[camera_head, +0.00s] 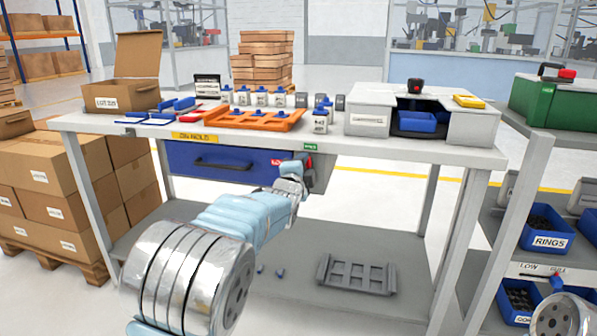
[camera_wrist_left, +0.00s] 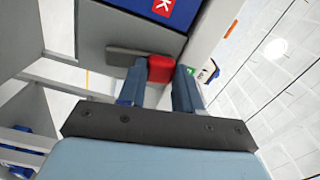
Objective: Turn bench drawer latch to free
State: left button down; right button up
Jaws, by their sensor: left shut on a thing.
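The blue bench drawer (camera_head: 222,163) is under the front edge of the table top, with a dark handle, and looks closed. Its latch has a red end (camera_wrist_left: 160,69) and a grey bar (camera_wrist_left: 125,53) beside it in the left wrist view. My left gripper (camera_head: 305,172) is at the right end of the drawer front. Its two blue fingers (camera_wrist_left: 160,80) are shut on the red latch end, one on each side. In the head view the gripper covers most of the latch. My right gripper is not in view.
The white workbench (camera_head: 420,153) holds an orange tray (camera_head: 255,118), a cardboard box (camera_head: 137,72) and a grey housing (camera_head: 470,127) with a blue bin. A grey rack (camera_head: 355,273) lies on the lower shelf. Cartons stand left; a shelf with blue bins (camera_head: 545,238) stands right.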

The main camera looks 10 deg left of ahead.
pick_arm(q)
jog(key=shift+d+m+b, duration=0.35)
jog(key=shift+d+m, duration=0.2)
jog(key=shift+m, duration=0.45)
jog(key=c, duration=0.8)
grip_release()
jog(key=shift+o, duration=0.2)
jog(key=shift+s, duration=0.1)
jog(key=shift+s, duration=0.35)
jog(key=s, duration=1.3)
jog(key=shift+a, duration=0.2)
